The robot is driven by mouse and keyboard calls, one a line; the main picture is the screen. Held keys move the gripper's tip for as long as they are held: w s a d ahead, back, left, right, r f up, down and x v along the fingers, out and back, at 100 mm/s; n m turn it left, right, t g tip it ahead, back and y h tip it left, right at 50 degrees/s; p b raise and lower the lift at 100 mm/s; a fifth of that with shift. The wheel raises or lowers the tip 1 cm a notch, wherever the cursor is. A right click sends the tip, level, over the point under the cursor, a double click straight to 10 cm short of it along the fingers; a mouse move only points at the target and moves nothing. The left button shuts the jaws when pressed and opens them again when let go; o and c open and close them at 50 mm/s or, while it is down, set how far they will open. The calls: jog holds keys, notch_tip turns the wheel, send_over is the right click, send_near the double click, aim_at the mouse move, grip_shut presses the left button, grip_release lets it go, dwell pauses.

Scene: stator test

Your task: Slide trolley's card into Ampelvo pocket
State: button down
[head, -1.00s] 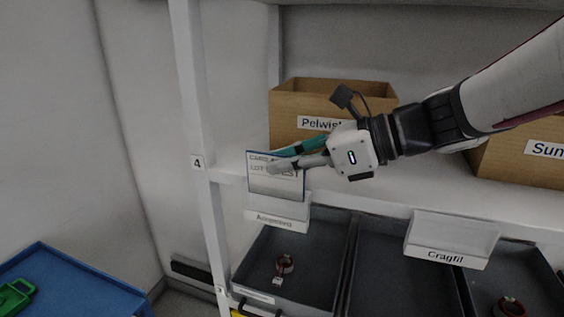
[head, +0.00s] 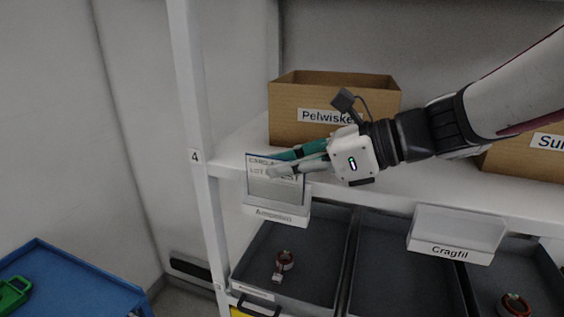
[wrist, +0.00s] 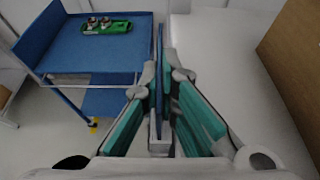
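The trolley's card (head: 262,187) is pale with dark lettering and a blue edge. It is upright at the Ampelvo pocket (head: 275,215), a clear-fronted holder on the shelf edge, and its lower part sits in the pocket. My gripper (head: 285,164) holds the card's upper part, with one finger in front and one behind. In the wrist view the card is edge-on, a thin blue strip (wrist: 159,60) between my fingers (wrist: 160,75). The pocket's bottom is not clear to see there. The blue trolley (head: 75,280) stands at lower left.
The Pelwisker box (head: 297,130) stands on the shelf just behind my gripper. The shelf post (head: 194,120) is close on the left. The empty-looking Cragfil pocket (head: 455,228) is to the right. Dark bins (head: 315,260) lie below. A green tray (wrist: 106,28) lies on the trolley.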

jog(key=c, duration=2.3)
grip_release()
jog(key=shift+s+f, duration=0.1)
jog(key=shift+f, duration=0.5)
jog(key=o, duration=0.6)
jog(key=v, duration=0.8)
jog(key=r+v, duration=0.1)
jog(key=v, duration=0.3)
jog(key=shift+a, duration=0.1)
